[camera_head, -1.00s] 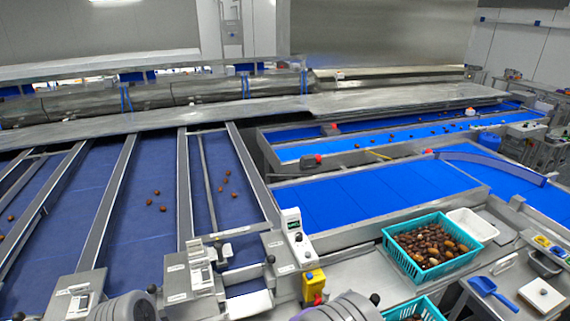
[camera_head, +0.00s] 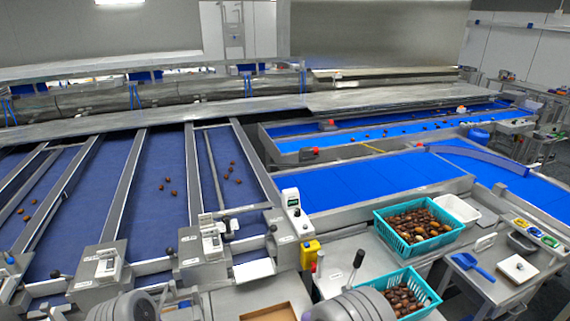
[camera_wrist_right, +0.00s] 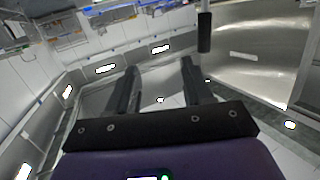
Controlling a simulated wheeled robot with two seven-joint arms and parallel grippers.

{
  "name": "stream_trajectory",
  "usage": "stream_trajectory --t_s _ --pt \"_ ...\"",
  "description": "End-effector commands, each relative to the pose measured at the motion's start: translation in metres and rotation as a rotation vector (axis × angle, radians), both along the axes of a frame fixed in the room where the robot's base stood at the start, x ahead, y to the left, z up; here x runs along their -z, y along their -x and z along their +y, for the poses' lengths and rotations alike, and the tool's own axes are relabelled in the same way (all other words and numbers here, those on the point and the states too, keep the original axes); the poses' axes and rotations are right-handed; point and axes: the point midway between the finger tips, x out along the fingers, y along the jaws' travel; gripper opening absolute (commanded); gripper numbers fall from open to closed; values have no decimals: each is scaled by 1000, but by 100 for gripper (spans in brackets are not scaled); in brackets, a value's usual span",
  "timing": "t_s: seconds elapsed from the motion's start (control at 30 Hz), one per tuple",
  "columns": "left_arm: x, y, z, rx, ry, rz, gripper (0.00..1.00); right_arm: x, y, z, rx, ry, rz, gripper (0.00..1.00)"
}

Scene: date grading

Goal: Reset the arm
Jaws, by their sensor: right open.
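In the right wrist view my right gripper (camera_wrist_right: 160,90) is open, with its two dark fingers apart and nothing between them. Beyond it are pale walls, metal surfaces and a light floor. In the head view rounded grey parts of my own arms show at the bottom edge, but neither gripper can be made out there. My left gripper is not seen in any view.
A teal basket of dates (camera_head: 376,222) stands on the steel table at right, with a second teal basket (camera_head: 433,297) nearer. A white tray (camera_head: 470,216), blue scoop (camera_head: 471,264) and white scale (camera_head: 518,268) are nearby. Blue belts (camera_head: 365,187) lie beyond.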

Motion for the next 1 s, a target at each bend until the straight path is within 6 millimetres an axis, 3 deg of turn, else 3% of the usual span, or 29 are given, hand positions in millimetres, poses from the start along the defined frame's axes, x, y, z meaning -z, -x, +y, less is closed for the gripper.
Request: stream_trajectory --t_s 0.27,0.37,0.5,0.6,0.7,0.87,1.0 --pt "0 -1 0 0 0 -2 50 96 5 -2 -197 -206 273 51" --pt "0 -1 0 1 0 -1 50 141 23 5 -290 -328 419 51" --pt "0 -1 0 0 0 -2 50 201 74 27 -442 -548 667 51" --pt "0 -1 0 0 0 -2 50 225 115 45 -538 -686 820 51" --pt "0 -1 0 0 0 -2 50 236 155 60 -621 -803 948 51" --pt "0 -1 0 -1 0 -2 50 239 214 80 -749 -959 1126 51" --pt "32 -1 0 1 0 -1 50 270 214 82 -761 -956 1133 51"
